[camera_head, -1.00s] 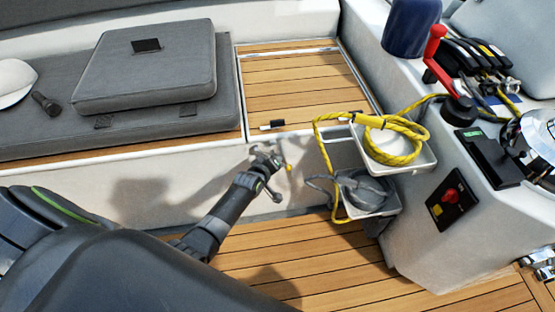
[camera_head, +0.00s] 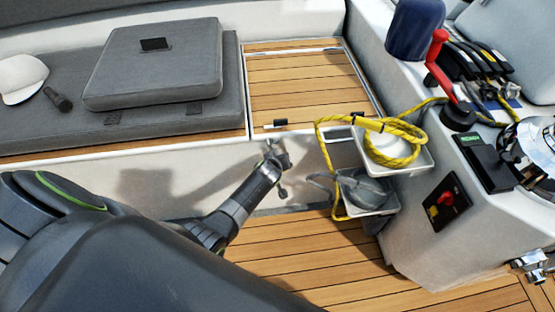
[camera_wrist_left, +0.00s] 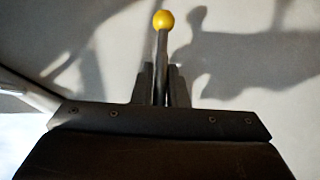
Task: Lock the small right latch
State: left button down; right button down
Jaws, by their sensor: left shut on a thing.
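In the left wrist view a thin metal lever (camera_wrist_left: 161,48) with a yellow ball knob (camera_wrist_left: 163,19) stands upright between the jaws of my left gripper (camera_wrist_left: 160,86). The jaws are shut on the lever below the knob. I take this lever to be the small right latch. In the head view my left gripper (camera_head: 277,154) is at the white seat front, just left of the yellow rope and pockets. It hides the lever and knob there. Whether the latch is locked cannot be told. My right gripper is not in view.
Two white pockets (camera_head: 425,163) with coiled yellow rope (camera_head: 401,148) hang close to the right of my gripper. A small black and white fitting (camera_head: 275,124) is on the wooden lid's (camera_head: 305,88) front edge. The teak floor (camera_head: 335,262) below is clear.

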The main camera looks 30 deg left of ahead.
pick_arm(q)
jog(key=shift+d+f+m+g+y+b, duration=0.1)
jog(key=shift+f+m+g+y+b, duration=0.1)
jog(key=shift+m+g+y+b, duration=0.4)
jog(key=shift+s+m+g+y, duration=0.1)
jog(key=shift+m+g+y, duration=0.2)
jog(key=shift+g+y, duration=0.35)
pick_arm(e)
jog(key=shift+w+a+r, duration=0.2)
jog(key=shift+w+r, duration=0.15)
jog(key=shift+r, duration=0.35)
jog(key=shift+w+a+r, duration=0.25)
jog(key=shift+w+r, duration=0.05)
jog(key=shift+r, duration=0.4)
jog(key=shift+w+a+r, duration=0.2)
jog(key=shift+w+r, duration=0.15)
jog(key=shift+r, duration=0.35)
pick_arm(q)
jog(key=c, duration=1.5)
grip_release()
jog(key=shift+r, duration=0.1)
jog(key=shift+r, duration=0.1)
jog(key=shift+r, duration=0.1)
